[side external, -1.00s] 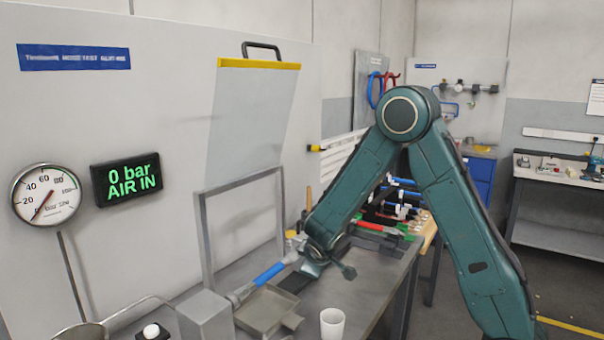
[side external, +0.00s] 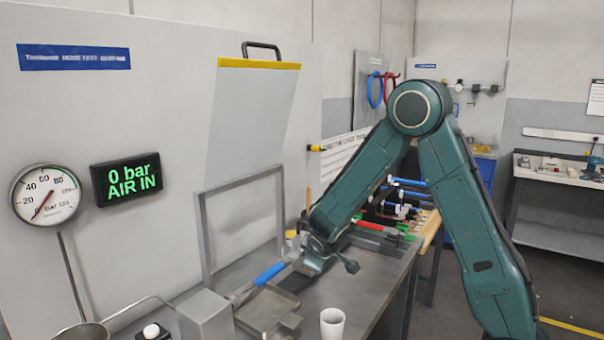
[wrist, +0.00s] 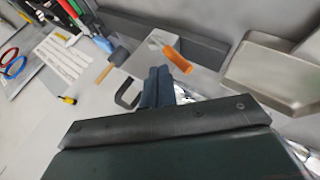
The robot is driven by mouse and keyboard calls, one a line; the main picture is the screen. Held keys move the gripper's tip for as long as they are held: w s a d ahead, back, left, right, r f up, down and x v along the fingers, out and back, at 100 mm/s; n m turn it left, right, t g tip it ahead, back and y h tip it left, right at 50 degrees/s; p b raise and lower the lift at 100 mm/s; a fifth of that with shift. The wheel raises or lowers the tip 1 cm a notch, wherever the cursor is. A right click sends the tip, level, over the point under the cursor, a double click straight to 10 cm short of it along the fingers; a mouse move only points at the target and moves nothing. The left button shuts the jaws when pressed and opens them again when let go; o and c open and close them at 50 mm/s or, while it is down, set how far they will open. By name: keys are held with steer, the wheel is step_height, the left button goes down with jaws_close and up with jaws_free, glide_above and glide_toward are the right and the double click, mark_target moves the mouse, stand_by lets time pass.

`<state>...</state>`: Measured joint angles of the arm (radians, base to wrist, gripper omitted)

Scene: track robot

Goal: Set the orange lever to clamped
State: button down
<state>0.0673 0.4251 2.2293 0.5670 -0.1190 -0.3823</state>
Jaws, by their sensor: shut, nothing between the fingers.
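The orange lever (wrist: 178,60) shows in the wrist view, slanting down to the right from a pale grey plate (wrist: 145,62). My gripper (wrist: 158,72) is shut and empty. Its dark blue fingers appear just to the left of and below the lever's free end; I cannot tell whether they touch it. In the side view my gripper's end is low over the bench, behind the wrist, and its fingertips are hidden. I cannot make out the orange lever there.
A blue-sleeved hose (side external: 268,273) and a shallow metal tray (side external: 258,322) lie left of my wrist. A white cup (side external: 332,325) stands at the front. A grey frame (side external: 204,235) stands behind. The air display (side external: 127,179) reads 0 bar.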

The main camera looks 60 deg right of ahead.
steer(key=d+r+v, duration=0.1)
steer(key=v, duration=1)
steer(key=shift+r, duration=0.1)
